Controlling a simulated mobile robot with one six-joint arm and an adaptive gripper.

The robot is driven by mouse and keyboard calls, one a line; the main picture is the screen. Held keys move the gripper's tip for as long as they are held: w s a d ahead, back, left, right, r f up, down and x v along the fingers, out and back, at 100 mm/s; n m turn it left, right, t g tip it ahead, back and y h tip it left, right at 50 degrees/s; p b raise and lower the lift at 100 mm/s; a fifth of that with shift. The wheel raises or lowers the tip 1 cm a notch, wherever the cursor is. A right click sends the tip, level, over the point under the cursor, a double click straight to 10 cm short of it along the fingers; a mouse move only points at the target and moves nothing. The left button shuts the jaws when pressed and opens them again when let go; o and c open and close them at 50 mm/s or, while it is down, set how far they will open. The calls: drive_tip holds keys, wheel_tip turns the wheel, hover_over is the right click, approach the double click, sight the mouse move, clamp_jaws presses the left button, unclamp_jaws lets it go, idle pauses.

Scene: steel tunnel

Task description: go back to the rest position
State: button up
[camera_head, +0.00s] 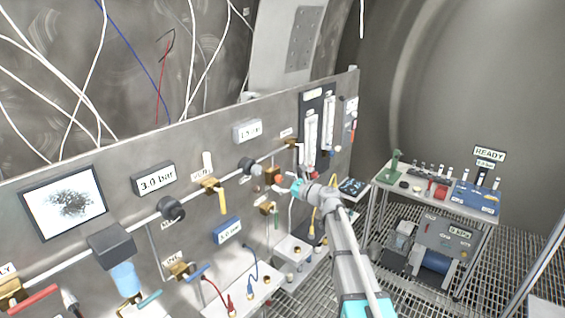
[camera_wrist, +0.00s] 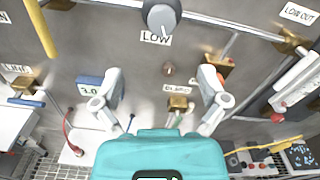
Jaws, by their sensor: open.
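My gripper (camera_head: 294,187) is at the right part of the upright grey panel (camera_head: 120,215), close in front of its valves in the head view. My arm reaches up to it from the lower right. In the wrist view my gripper (camera_wrist: 160,76) has its two fingers spread wide apart, with nothing between them. A round grey knob (camera_wrist: 161,15) with a label reading LOW is above the fingers. A small brass fitting (camera_wrist: 178,103) shows on the panel between them. The head view does not show whether the fingertips touch the panel.
Yellow-handled (camera_head: 222,201) and other valves, pipes and gauges stick out from the panel. A blue display (camera_wrist: 90,87) is left of my gripper. Cables and sockets lie on a low shelf (camera_head: 240,297). A cart (camera_head: 400,183) with tools stands at right. Grated floor is open between.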

drive_tip(key=s+d+f+n+g+h+b, duration=0.2)
drive_tip(key=s+f+n+g+h+b, duration=0.15)
drive_tip(key=s+f+n, duration=0.55)
drive_tip(key=s+d+f+n+g+h+b, duration=0.2)
drive_tip(key=s+f+n+g+b, duration=0.15)
drive_tip(key=s+f, duration=0.6)
drive_tip(key=s+d+f+n+g+h+b, duration=0.4)
drive_tip(key=s+d+f+n+h+b, duration=0.3)
drive_tip(key=s+d+f+n, duration=0.3)
drive_tip(key=s+d+f+h, duration=0.1)
drive_tip(key=s+d+f, duration=0.2)
drive_tip(key=s+f, duration=0.1)
drive_tip(key=shift+s+d, duration=0.25)
drive_tip(key=shift+s, duration=0.45)
drive_tip(key=shift+h, duration=0.25)
idle(1.1)
